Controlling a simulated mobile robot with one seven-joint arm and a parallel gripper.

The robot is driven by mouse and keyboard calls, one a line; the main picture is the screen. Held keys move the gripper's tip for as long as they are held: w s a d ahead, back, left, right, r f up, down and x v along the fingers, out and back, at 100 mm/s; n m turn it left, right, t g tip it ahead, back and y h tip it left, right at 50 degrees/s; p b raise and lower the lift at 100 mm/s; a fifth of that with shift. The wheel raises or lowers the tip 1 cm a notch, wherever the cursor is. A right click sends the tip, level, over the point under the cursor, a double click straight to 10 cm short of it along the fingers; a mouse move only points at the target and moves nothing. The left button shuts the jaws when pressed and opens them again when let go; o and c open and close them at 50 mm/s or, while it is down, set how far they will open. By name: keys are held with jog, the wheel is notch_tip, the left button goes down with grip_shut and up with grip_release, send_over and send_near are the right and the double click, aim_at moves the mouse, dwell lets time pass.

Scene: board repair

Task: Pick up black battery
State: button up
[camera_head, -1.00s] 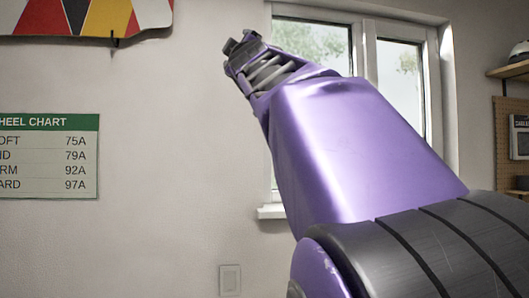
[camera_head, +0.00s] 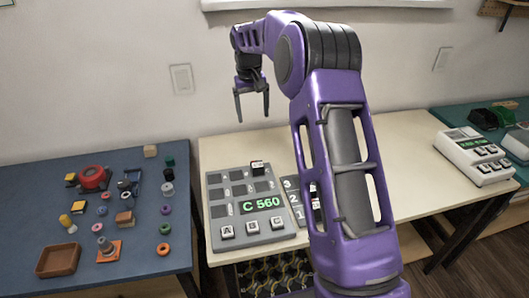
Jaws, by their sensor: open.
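My gripper (camera_head: 252,108) hangs over the back of the cream table, fingers pointing down, open and empty. It is above and behind a grey panel (camera_head: 238,187) with dark recesses, a green "C 560" display (camera_head: 263,204) and blocks marked with letters along its front. A small black block with a pale top (camera_head: 257,168) sits at the panel's back right; it may be the black battery, but I cannot tell for sure. A second dark numbered panel (camera_head: 294,203) lies to the right, partly hidden by my arm.
A blue table (camera_head: 100,207) at the left holds wheels, blocks, a red round item (camera_head: 92,178) and a brown tray (camera_head: 58,260). A white device with a green display (camera_head: 472,150) stands at the right. The cream table (camera_head: 395,160) has free room in between.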

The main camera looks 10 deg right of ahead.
notch_tip(320, 180, down, 3)
jog(key=s+d+g, duration=0.1)
jog(key=s, duration=0.1)
jog(key=b, duration=0.1)
send_over(257, 162)
jog(key=shift+m+y, duration=0.3)
jog(key=shift+y, duration=0.1)
jog(key=f, duration=1.1)
jog(key=shift+s+d, duration=0.15)
jog(key=shift+s, duration=0.15)
jog(key=shift+w+a+f+b, duration=0.15)
jog(key=shift+f+b, duration=0.1)
jog(key=shift+f, duration=1.15)
jog(key=shift+w+a+f+b, duration=0.1)
jog(key=shift+f+b, duration=0.1)
jog(key=shift+f, duration=1.15)
grip_shut()
